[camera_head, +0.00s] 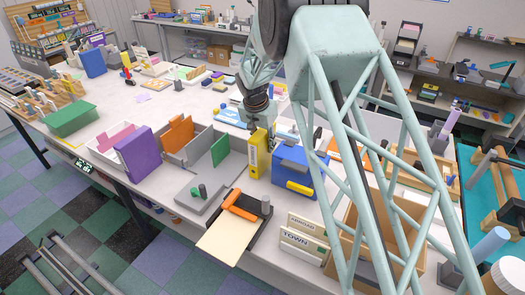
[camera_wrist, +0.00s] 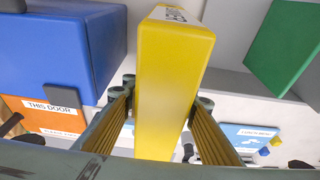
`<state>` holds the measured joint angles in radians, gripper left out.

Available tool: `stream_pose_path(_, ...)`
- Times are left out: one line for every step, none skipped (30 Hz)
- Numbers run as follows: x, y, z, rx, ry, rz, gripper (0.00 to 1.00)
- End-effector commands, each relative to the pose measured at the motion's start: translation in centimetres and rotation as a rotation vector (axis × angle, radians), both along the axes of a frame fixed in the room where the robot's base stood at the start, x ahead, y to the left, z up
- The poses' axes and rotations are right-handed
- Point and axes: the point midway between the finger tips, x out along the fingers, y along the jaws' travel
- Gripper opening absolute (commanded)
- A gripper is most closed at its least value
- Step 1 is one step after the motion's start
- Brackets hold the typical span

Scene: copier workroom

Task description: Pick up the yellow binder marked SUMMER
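The yellow binder (camera_head: 262,147) stands upright on the table in the head view, with a white label on its side that is too small to read. My gripper (camera_head: 258,118) is right above it, pointing down, its fingers mostly hidden. In the wrist view the yellow binder (camera_wrist: 168,85) fills the middle, with part of its label at the top edge. The two fingers of my gripper (camera_wrist: 162,105) lie on either side of it, very close to its faces. I cannot tell whether they touch or press it.
A blue box (camera_head: 296,168) stands close right of the binder, also in the wrist view (camera_wrist: 65,45). A green panel (camera_head: 220,149) and a grey tray lie left. A purple binder (camera_head: 137,150) stands farther left.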

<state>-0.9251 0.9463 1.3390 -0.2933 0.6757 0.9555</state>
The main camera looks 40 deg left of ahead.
Motion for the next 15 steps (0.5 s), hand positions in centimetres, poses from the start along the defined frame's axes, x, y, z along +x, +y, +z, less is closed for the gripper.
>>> stream_pose_path(0.0, 0.0, 0.0, 0.0, 0.0, 0.0, 0.13)
stream_pose_path(0.0, 0.0, 0.0, 0.0, 0.0, 0.0, 0.11)
stream_pose_path(0.0, 0.0, -0.01, 0.0, 0.0, 0.0, 0.07)
stream_pose_path(0.03, 0.05, 0.09, 0.001, -0.001, 0.0, 0.06)
stream_pose_path(0.03, 0.05, 0.09, 0.001, -0.001, 0.0, 0.06)
stream_pose_path(0.04, 0.04, 0.1, 0.001, -0.001, 0.0, 0.05)
stream_pose_path(0.04, 0.04, 0.1, 0.001, -0.001, 0.0, 0.05)
stream_pose_path(0.04, 0.04, 0.1, 0.001, -0.001, 0.0, 0.05)
stream_pose_path(0.03, 0.04, 0.08, 0.001, -0.001, 0.0, 0.05)
stream_pose_path(0.03, 0.04, 0.09, 0.001, -0.001, 0.0, 0.05)
stream_pose_path(0.03, 0.04, 0.09, 0.001, -0.001, 0.0, 0.05)
stream_pose_path(0.03, 0.04, 0.1, 0.001, -0.001, 0.0, 0.05)
stream_pose_path(0.03, 0.04, 0.12, 0.001, -0.001, 0.0, 0.05)
stream_pose_path(0.03, 0.04, 0.14, 0.001, -0.001, 0.0, 0.05)
stream_pose_path(0.03, 0.04, 0.19, 0.001, -0.001, 0.0, 0.05)
